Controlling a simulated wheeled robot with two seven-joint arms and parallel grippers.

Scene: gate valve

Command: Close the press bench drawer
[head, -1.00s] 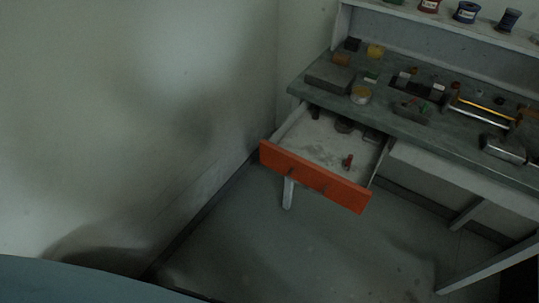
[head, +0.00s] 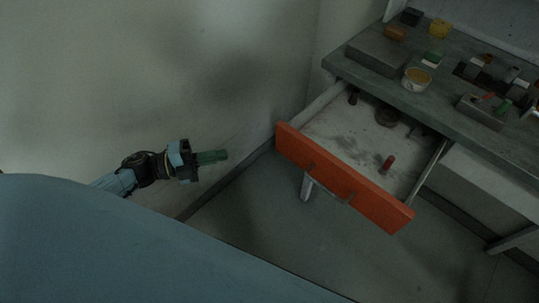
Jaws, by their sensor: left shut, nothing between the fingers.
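The press bench drawer (head: 341,176) has an orange front and stands pulled well out from under the bench top (head: 460,115). Small dark parts and a red-topped piece (head: 388,162) lie in its pale tray. My left gripper (head: 224,155) is shut and empty, pointing right. It is in the left part of the head view, left of the drawer front and apart from it. My right gripper is not in view.
A plain wall (head: 150,70) rises behind my left arm. Grey floor (head: 255,215) is clear below the drawer front.

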